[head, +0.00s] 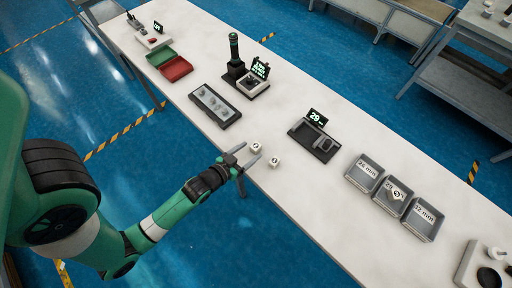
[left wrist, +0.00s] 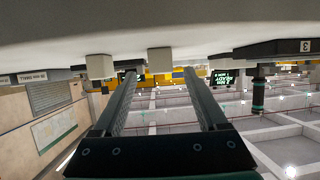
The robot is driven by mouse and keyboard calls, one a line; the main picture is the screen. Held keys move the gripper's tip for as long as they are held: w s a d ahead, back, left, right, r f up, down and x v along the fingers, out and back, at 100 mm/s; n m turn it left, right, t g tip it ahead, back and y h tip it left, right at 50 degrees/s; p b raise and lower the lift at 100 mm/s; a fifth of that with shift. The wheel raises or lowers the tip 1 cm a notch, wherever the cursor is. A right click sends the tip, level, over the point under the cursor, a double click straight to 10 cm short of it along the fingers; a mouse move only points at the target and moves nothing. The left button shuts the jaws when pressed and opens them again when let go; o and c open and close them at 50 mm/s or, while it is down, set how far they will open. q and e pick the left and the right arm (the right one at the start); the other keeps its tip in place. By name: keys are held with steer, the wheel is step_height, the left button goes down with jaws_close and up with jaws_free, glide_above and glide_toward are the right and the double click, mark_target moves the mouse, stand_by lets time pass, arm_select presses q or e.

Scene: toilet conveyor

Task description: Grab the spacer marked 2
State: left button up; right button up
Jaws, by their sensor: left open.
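Two small whitish cube-like spacers lie on the white table near its front edge. One spacer (head: 255,148) is just ahead of the gap between the fingertips of my left gripper (head: 249,153). The other spacer (head: 274,161) is to the right, outside the fingers. Their dark marks are too small to read surely. The left wrist view is upside down: one spacer (left wrist: 160,60) shows between the tips of my open, empty left gripper (left wrist: 160,73), the other spacer (left wrist: 100,66) outside the left finger. A third whitish piece (head: 397,194) lies in the middle bin. My right gripper is not in view.
Three grey bins, marked in mm, include the middle bin (head: 385,203) at the right. A scale (head: 314,143) reading about 29 stands behind the spacers. A grey tray (head: 215,105) with round parts lies to the left. The table around the spacers is clear.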

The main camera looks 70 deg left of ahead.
mark_target(252, 149)
arm_select(q)
steer(key=b+x, duration=0.1)
steer(key=x, duration=0.4)
steer(key=shift+a+f, duration=0.15)
steer(key=shift+a, duration=0.05)
jaws_close()
